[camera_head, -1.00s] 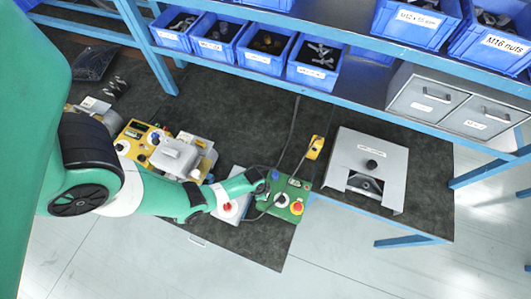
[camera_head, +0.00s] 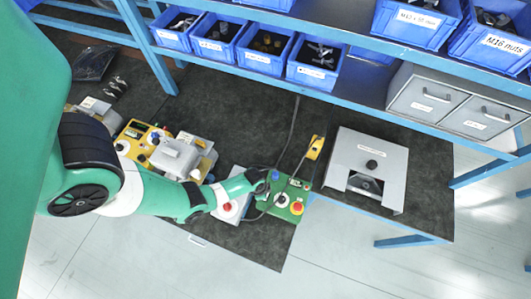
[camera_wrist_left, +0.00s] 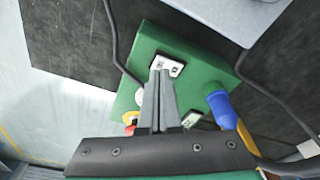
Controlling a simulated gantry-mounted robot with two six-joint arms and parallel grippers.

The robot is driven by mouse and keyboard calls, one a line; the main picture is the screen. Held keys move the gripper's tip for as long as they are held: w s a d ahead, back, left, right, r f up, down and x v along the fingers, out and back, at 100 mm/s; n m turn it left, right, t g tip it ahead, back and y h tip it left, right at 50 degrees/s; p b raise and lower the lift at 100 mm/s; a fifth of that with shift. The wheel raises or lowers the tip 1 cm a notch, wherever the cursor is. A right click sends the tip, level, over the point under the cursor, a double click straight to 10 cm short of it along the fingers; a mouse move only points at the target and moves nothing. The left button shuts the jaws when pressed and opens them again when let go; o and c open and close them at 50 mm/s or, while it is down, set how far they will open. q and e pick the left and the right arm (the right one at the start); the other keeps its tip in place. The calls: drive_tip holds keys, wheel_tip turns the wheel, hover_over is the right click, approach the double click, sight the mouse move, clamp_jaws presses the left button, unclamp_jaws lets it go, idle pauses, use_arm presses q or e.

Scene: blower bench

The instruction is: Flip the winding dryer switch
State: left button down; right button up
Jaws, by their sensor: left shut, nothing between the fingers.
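A green control box (camera_head: 287,201) lies on the dark bench mat in the head view, with a red knob on a yellow base, a blue button, a white dial and a small plate on its face. The green box also shows in the left wrist view (camera_wrist_left: 200,62). My left gripper (camera_head: 264,186) is at the box's left side. In the wrist view its shut, empty fingers (camera_wrist_left: 160,72) point at a small silver switch plate (camera_wrist_left: 171,65), and the tips overlap its lower edge. I cannot tell whether they touch it. The switch's lever is hidden or too small to see.
A white box with a red button (camera_head: 230,207) stands left of the green box. A yellow pendant (camera_head: 315,147) on a cable lies behind it. A grey metal housing (camera_head: 368,165) stands to the right. Blue bins (camera_head: 315,62) line the shelf above.

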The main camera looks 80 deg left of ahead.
use_arm(q)
drive_tip(key=shift+f+b, duration=0.85)
drive_tip(key=shift+f, duration=0.05)
idle(0.5)
drive_tip(key=shift+r, duration=0.1)
wheel_tip(320, 180, up, 7)
drive_tip(key=p, duration=0.7)
idle(0.4)
